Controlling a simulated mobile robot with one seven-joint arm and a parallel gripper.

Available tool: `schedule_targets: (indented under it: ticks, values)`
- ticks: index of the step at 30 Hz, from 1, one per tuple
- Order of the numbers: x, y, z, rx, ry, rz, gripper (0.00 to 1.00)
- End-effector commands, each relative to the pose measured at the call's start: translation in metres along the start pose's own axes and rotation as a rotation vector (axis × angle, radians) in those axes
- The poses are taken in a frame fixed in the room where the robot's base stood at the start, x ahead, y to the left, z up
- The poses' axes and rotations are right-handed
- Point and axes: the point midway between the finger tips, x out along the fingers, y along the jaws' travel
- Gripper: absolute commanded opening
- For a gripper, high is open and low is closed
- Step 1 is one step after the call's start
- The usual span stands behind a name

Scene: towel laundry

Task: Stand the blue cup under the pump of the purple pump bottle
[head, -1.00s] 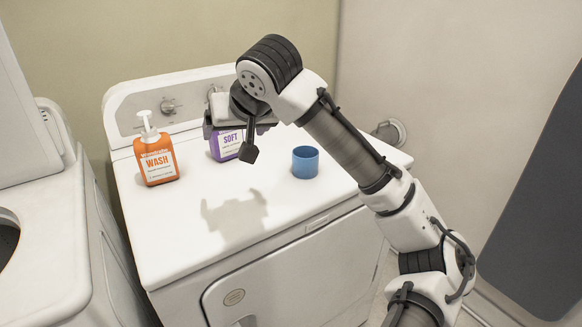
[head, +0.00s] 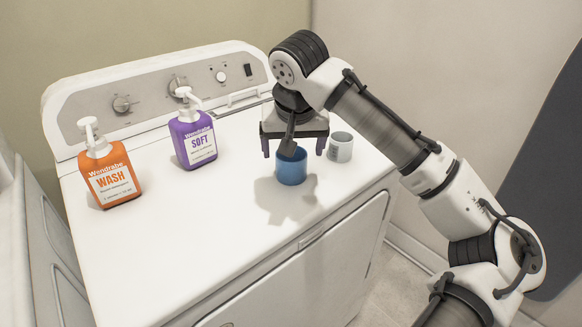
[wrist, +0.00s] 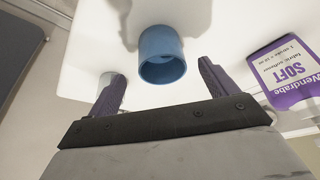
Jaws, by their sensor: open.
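The blue cup (head: 292,170) stands upright on the white machine top, near its front right. It also shows in the wrist view (wrist: 162,55), open end facing the camera, ahead of and between the fingers. My gripper (head: 294,150) is open and empty, pointing down above and just behind the cup in the head view. Its purple fingers show in the wrist view (wrist: 160,88). The purple pump bottle (head: 194,140), labelled SOFT, stands upright to the left of the cup, and its white pump (head: 186,97) is on top. The bottle shows at the right of the wrist view (wrist: 290,75).
An orange WASH pump bottle (head: 112,180) stands left of the purple one. The control panel (head: 150,100) rises along the back. The machine top (head: 190,215) is clear in front of the bottles.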

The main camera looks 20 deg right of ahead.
Motion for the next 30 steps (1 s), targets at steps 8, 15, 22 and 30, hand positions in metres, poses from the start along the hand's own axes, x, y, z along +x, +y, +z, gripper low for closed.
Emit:
schedule_targets:
  ticks: [8, 15, 22, 30]
  values:
    - [0.021, 0.000, -0.002, 0.000, 0.000, 0.002, 0.85]
    - [0.056, -0.001, -0.006, -0.001, -0.001, 0.000, 0.85]
    - [0.064, -0.001, -0.006, -0.001, 0.002, -0.001, 0.85]
    - [0.064, -0.002, -0.005, -0.001, 0.001, -0.001, 0.63]
